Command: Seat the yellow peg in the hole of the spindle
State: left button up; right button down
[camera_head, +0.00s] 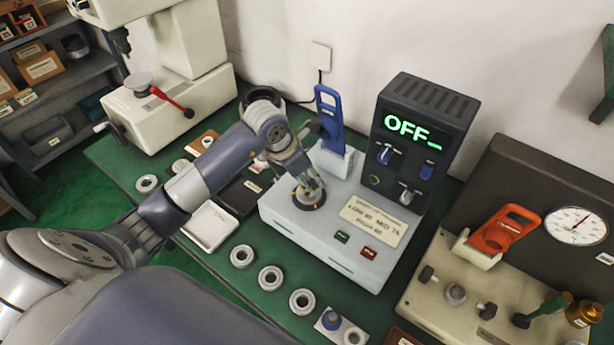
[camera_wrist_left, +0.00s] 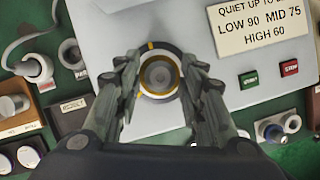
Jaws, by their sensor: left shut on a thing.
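My left gripper (camera_head: 311,192) is over the spindle (camera_head: 297,197) on the light grey machine deck. In the left wrist view its two fingers (camera_wrist_left: 160,76) close from both sides on a round grey piece with a yellow rim, which I take for the yellow peg (camera_wrist_left: 158,74). The peg is lined up with the dark spindle ring (camera_wrist_left: 146,50), which carries a yellow mark. The fingers hide the spindle's hole and the peg's lower part, so I cannot tell how deep the peg sits. My right gripper is not in view.
A dark control box (camera_head: 425,130) reading OFF and a blue handle (camera_head: 329,120) stand behind the spindle. Several bearing rings (camera_head: 270,277) lie on the green table in front. A white tray (camera_head: 209,226) is left, an orange-handled gauge unit (camera_head: 500,230) right.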

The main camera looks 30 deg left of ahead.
pick_arm(q)
jog(key=shift+f+b, duration=0.9)
jog(key=shift+f, duration=0.15)
jog(key=o, duration=1.4)
jog(key=shift+r, duration=0.1)
jog(key=shift+s+a+r, duration=0.1)
jog(key=shift+r, duration=0.25)
jog(key=v, duration=1.1)
jog(key=shift+s+r, duration=0.1)
jog(key=shift+r, duration=0.05)
